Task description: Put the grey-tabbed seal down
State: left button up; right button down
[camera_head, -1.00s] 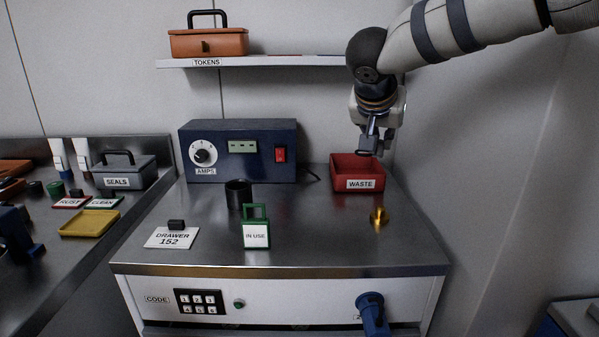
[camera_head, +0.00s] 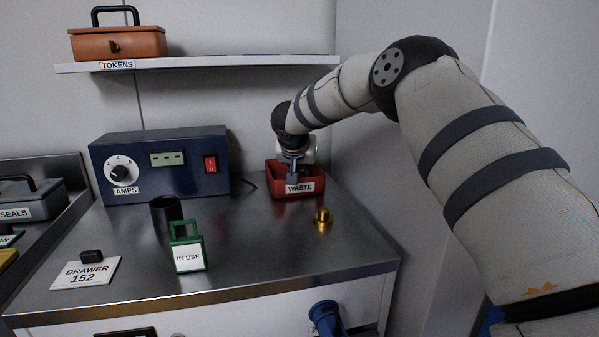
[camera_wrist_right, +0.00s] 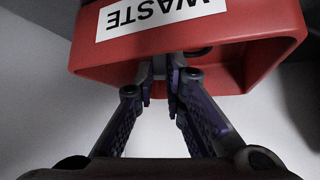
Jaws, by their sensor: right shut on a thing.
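My right gripper (camera_head: 292,180) reaches down into the red waste bin (camera_head: 312,188). In the right wrist view its fingertips (camera_wrist_right: 160,88) are close together, inside the bin's red wall (camera_wrist_right: 262,60). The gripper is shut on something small. A pale grey bit (camera_wrist_right: 178,60) shows by the fingertips, which fits the grey-tabbed seal, but most of it is hidden by the fingers and bin. I cannot tell whether it touches the bin floor. My left gripper is not in view.
A brass piece (camera_head: 323,216) stands just in front of the bin. The AMPS box (camera_head: 160,165), a black cup (camera_head: 166,212), a green-framed IN USE tag (camera_head: 187,248) and the DRAWER 152 card (camera_head: 86,272) are to the left. The shelf (camera_head: 220,63) hangs above.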

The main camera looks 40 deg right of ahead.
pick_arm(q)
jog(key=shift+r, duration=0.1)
pick_arm(e)
jog(key=shift+f, duration=0.1)
jog(key=c, duration=1.7)
grip_release()
jog(key=shift+o, duration=0.2)
